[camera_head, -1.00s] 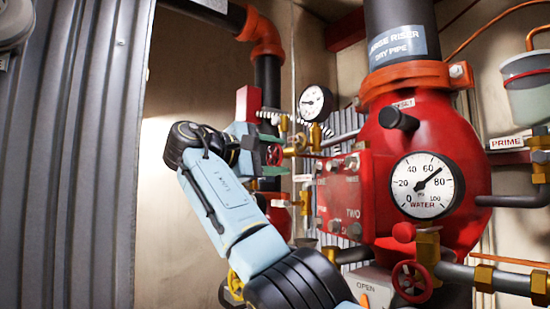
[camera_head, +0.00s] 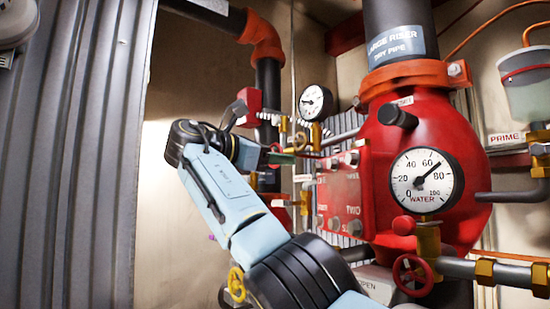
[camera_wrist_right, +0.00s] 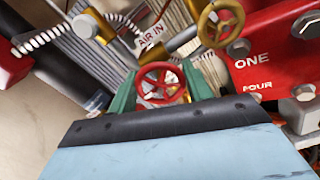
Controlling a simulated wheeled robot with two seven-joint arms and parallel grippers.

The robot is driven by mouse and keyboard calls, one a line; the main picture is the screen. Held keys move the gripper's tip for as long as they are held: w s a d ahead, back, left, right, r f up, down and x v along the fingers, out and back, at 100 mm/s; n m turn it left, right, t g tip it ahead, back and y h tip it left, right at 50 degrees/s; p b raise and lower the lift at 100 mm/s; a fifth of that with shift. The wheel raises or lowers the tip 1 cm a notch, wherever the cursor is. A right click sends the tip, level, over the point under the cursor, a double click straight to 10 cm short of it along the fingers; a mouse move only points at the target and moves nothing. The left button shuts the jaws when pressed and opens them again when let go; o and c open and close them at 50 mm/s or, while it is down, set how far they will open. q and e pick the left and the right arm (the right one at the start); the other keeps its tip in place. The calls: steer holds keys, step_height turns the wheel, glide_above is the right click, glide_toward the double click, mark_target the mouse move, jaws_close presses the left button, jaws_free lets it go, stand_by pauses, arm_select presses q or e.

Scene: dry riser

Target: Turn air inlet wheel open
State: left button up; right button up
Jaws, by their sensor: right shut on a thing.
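The air inlet wheel is a small red spoked handwheel; in the right wrist view the wheel (camera_wrist_right: 161,83) sits between the two green fingers beneath an "AIR IN" tag (camera_wrist_right: 151,33). My right gripper (camera_wrist_right: 160,88) is shut on it, one finger at each side of the rim. In the head view my right gripper (camera_head: 283,157) is left of the red valve body, with one green finger showing clearly. The wheel is mostly hidden there by the gripper. My left gripper is in neither view.
A brass-coloured wheel (camera_wrist_right: 220,22) and the red "ONE/FOUR" plate (camera_wrist_right: 265,65) are close on the right. A small gauge (camera_head: 315,102) is above the gripper. The large water gauge (camera_head: 427,180) and another red wheel (camera_head: 412,275) are further right. A corrugated grey panel (camera_head: 70,150) stands left.

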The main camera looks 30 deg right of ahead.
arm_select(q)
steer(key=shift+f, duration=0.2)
arm_select(e)
steer(key=shift+n, duration=1.1)
steer(key=o, duration=1)
